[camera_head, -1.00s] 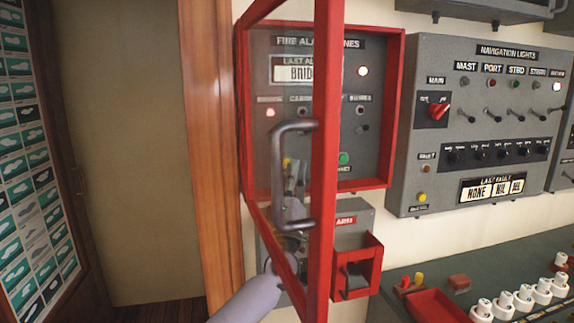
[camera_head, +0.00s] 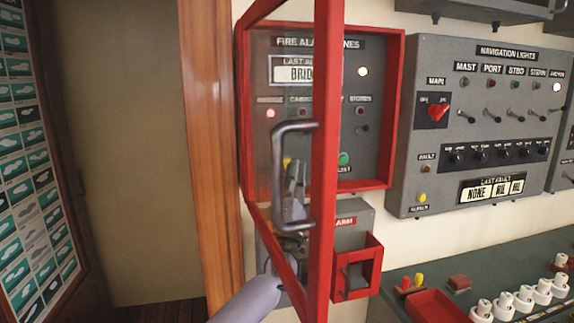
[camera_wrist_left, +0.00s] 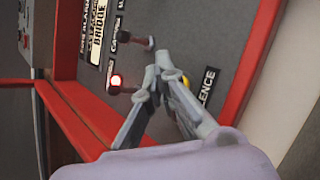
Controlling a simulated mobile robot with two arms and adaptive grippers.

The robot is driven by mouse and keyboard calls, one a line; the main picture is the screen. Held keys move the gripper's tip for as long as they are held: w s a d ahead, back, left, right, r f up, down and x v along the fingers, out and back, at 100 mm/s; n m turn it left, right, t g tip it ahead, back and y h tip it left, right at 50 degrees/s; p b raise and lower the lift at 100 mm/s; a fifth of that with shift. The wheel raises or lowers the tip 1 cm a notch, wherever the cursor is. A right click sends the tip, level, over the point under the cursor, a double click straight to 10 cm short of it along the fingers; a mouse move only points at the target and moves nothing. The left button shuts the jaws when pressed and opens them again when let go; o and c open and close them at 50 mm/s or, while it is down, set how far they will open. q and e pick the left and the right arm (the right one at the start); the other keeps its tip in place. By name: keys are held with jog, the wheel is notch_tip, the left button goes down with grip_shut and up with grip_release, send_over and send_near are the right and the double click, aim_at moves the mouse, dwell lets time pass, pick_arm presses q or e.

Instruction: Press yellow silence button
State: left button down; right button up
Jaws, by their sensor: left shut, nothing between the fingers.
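The yellow silence button (camera_head: 287,162) sits low on the grey fire alarm panel (camera_head: 262,120), seen through the open glass door in the head view. In the left wrist view the yellow button (camera_wrist_left: 187,81) is partly hidden behind a finger, beside the word "SILENCE". My left gripper (camera_head: 296,165) is behind the glass, its fingers pointing up at the panel just beside the button. In the wrist view the gripper (camera_wrist_left: 165,62) has its tips together with nothing between them. I cannot tell whether it touches the button. My right gripper is not in view.
The red-framed door (camera_head: 325,150) with its grey handle (camera_head: 279,170) stands open in front of my left arm. A small red holder (camera_head: 357,268) is at lower right. The navigation lights panel (camera_head: 480,125) is to the right, above a console (camera_head: 440,300). A red lamp (camera_wrist_left: 117,80) glows on the panel.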

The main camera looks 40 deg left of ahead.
pick_arm(q)
jog(key=shift+w+a, duration=0.25)
jog(key=shift+a, duration=0.05)
dwell(0.5)
jog(key=shift+w+a, duration=0.3)
jog(key=shift+a, duration=0.05)
dwell(0.5)
jog(key=shift+s+d+r, duration=0.1)
jog(key=shift+s+d+p, duration=0.35)
jog(key=shift+d+p, duration=0.05)
jog(key=shift+p, duration=0.2)
jog(key=shift+s+d, duration=0.15)
